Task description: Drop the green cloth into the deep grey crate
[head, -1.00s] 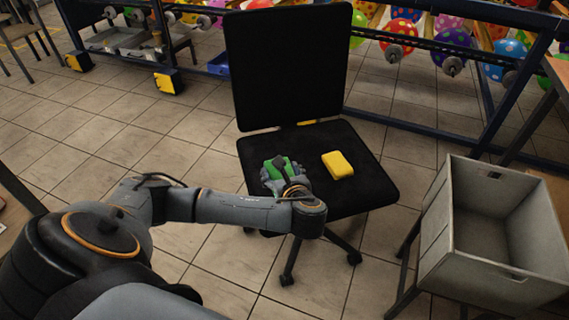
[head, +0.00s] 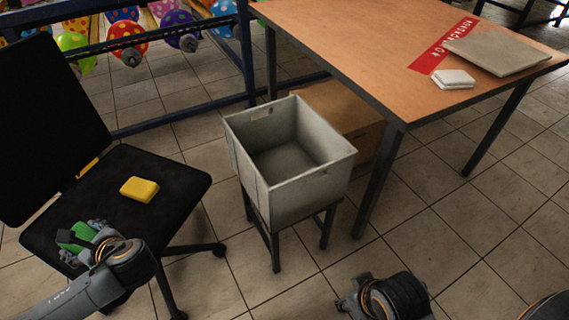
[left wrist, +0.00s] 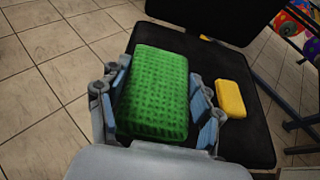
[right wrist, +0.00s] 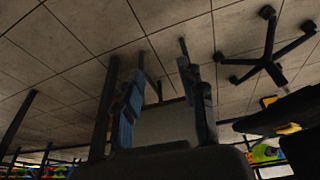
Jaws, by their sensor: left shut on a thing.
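The green cloth (left wrist: 155,92) is a textured green block in the left wrist view; it also shows in the head view (head: 78,236). My left gripper (head: 80,240) is shut on it, with a finger on each side, above the front of the black chair seat. The deep grey crate (head: 250,160) stands open at the middle of the head view, on a dark stand, right of the chair. It looks empty. My right gripper (right wrist: 163,105) is open with nothing between its fingers; in the head view it is at the bottom, right of the stand.
A yellow sponge-like block (head: 139,189) lies on the black chair (head: 180,178). A wooden table (head: 345,35) stands behind and right of the crate, with a white cloth (head: 453,78) and a flat board (head: 505,50) on it. A cardboard box (head: 345,108) is behind the crate.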

